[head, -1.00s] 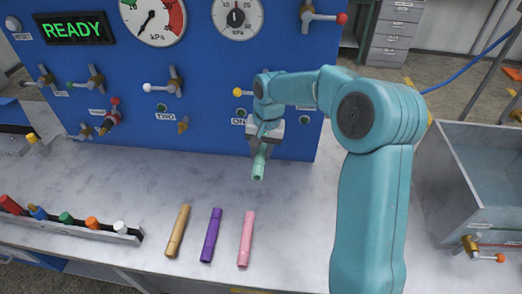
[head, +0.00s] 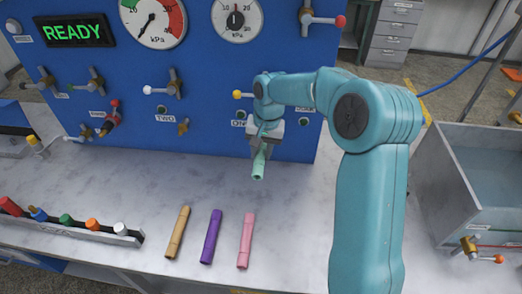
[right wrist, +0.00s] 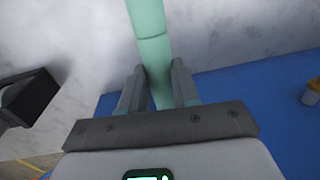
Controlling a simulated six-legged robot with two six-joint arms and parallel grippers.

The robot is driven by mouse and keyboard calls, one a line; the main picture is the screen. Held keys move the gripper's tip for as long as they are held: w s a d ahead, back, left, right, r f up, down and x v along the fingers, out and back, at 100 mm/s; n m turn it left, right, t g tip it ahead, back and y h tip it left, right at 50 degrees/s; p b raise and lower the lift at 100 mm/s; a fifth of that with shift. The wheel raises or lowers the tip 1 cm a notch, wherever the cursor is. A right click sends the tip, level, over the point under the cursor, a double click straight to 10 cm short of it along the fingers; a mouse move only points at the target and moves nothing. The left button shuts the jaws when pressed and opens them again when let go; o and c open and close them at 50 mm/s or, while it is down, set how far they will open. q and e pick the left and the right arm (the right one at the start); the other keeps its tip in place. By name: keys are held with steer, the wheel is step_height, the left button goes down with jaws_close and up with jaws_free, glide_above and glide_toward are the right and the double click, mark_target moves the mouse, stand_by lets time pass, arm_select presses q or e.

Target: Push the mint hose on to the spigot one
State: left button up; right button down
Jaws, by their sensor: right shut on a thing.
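The mint hose (head: 258,163) is a short pale green tube. My right gripper (head: 264,143) is shut on it in front of the blue panel, and it hangs down, tilted, above the marble bench. In the right wrist view the hose (right wrist: 151,42) runs up between the two fingers (right wrist: 157,88) and out past them. A label beginning "ON" (head: 238,123) shows on the panel just left of my gripper. Spigot one itself is hidden behind my gripper and arm. My left gripper is not in view.
Tan (head: 177,232), purple (head: 211,237) and pink (head: 246,240) hoses lie on the bench. A rack with coloured caps (head: 75,228) stands at left, a grey tank (head: 455,190) at right. A display (head: 72,32) reads READY.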

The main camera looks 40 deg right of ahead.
steer(key=shift+w+d+r, duration=0.1)
steer(key=shift+w+d, duration=0.15)
stand_by(0.8)
steer(key=c, duration=1)
jaws_free()
steer(key=shift+o, duration=1.2)
steer(key=shift+w+d, duration=0.1)
steer(key=shift+d, duration=0.05)
steer(key=shift+r, duration=0.25)
step_height(320, 180, up, 16)
steer(key=s+d, duration=0.1)
steer(key=shift+s+f, duration=0.25)
steer(key=shift+s, duration=0.1)
